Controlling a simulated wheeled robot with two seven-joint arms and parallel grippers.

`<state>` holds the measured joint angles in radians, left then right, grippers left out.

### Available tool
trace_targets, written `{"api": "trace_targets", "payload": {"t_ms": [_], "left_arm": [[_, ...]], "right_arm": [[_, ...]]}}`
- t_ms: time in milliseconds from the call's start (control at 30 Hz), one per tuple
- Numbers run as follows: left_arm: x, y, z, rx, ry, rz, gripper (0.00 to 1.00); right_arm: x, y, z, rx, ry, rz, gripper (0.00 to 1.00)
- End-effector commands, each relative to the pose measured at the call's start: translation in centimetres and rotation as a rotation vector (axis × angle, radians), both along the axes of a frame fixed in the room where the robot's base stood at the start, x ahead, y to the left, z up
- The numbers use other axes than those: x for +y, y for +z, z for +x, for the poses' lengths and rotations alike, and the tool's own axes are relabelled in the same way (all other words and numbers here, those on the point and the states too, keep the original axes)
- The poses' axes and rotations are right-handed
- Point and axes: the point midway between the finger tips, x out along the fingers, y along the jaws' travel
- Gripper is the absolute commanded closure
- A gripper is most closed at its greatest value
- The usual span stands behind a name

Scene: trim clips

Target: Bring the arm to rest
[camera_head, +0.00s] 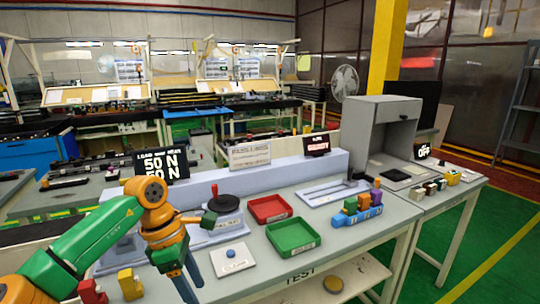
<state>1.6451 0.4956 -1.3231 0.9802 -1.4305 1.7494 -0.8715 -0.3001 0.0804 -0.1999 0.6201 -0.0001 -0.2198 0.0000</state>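My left arm comes in from the left, with green and orange links. Its gripper (194,291) points down over the front left of the bench (345,247); its two dark fingers are apart, with nothing visible between them. A yellow clip-like block (130,285) and a red one (92,291) stand at the left of the gripper, apart from it. My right gripper is not in view.
A white plate with a blue button (231,253) is right of the gripper. A dark round fixture (223,203) stands behind. A grey booth (382,125) and small blocks (440,184) are at right.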

Motion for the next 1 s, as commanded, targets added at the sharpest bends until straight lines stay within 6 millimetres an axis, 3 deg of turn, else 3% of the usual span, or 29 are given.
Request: {"api": "trace_targets", "payload": {"t_ms": [267,400,467,533,633,733,800,833,967,1000], "left_arm": [[-9.1,-4.2,0.0,0.154,0.189,-0.449,0.41],[-15.0,-6.3,1.3,0.399,0.568,-0.882,0.41],[-15.8,-8.2,2.9,0.564,0.865,-1.085,0.41],[-14.0,-13.0,4.9,0.784,1.331,-1.287,0.41],[-9.8,-20.6,4.8,0.973,1.862,-1.393,0.41],[-5.9,-28.0,1.9,1.082,2.302,-1.397,0.41],[-3.4,-32.6,-1.3,1.127,2.586,-1.364,0.41],[-2.5,-34.5,-3.0,-1.078,-2.564,1.27,0.41],[0.9,-41.5,-11.5,-0.849,-2.392,0.888,0.41],[1.7,-43.2,-14.5,-0.78,-2.337,0.784,0.41]], "right_arm": [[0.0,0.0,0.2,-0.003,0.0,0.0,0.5],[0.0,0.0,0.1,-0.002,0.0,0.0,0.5],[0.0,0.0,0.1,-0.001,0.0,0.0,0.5],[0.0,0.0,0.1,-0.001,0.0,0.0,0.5],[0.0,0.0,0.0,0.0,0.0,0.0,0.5],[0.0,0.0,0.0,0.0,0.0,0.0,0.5],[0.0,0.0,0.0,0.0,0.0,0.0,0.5],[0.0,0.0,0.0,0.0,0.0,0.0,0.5],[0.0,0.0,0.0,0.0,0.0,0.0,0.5],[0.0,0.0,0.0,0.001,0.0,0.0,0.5]]}}
